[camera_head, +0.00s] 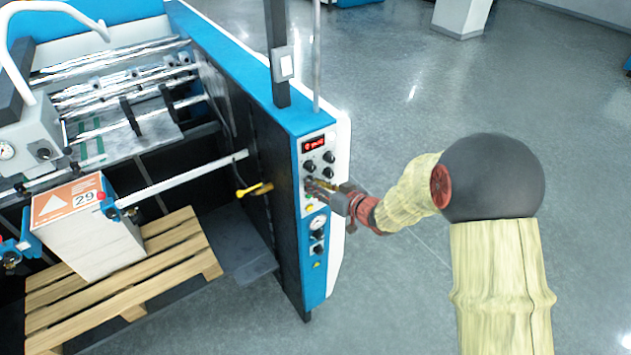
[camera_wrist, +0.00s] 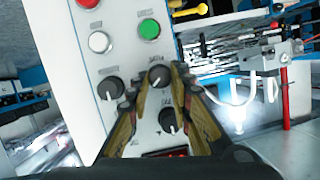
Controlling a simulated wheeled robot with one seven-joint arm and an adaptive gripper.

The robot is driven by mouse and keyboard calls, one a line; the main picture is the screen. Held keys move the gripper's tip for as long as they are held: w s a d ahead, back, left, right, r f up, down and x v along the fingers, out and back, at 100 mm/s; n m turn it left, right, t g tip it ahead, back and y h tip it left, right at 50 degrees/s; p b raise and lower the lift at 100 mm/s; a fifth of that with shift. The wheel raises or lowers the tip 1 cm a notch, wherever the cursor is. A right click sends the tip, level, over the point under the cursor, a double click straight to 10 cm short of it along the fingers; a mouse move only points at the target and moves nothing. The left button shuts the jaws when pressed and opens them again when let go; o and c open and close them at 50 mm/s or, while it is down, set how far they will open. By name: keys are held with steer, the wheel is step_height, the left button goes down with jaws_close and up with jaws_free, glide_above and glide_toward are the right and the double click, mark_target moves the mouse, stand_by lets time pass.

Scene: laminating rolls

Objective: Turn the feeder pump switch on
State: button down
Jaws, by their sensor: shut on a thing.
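The control panel (camera_head: 313,172) is on the white and blue end of the machine, with a red display and several black knobs. My gripper (camera_head: 322,188) reaches it from the right and covers part of its lower half. In the wrist view, my gripper's two fingers (camera_wrist: 156,84) stand on either side of a black rotary knob (camera_wrist: 159,75) and are shut on it. Another black knob (camera_wrist: 110,88) is left of the fingers, and a third (camera_wrist: 172,121) shows between them. The labels are too small to tell which knob is the feeder pump switch.
A green button (camera_wrist: 149,29), a white button (camera_wrist: 99,42) and a red button (camera_wrist: 88,2) are near the knobs. A gauge (camera_head: 318,224) is lower on the machine. A paper stack (camera_head: 105,240) stands on a wooden pallet (camera_head: 175,262) at left. The floor at right is clear.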

steer(key=shift+m, duration=0.4)
steer(key=c, duration=1.6)
jaws_free()
steer(key=shift+d, duration=0.1)
steer(key=v, duration=1.1)
steer(key=shift+s+d, duration=0.2)
steer(key=shift+d, duration=0.15)
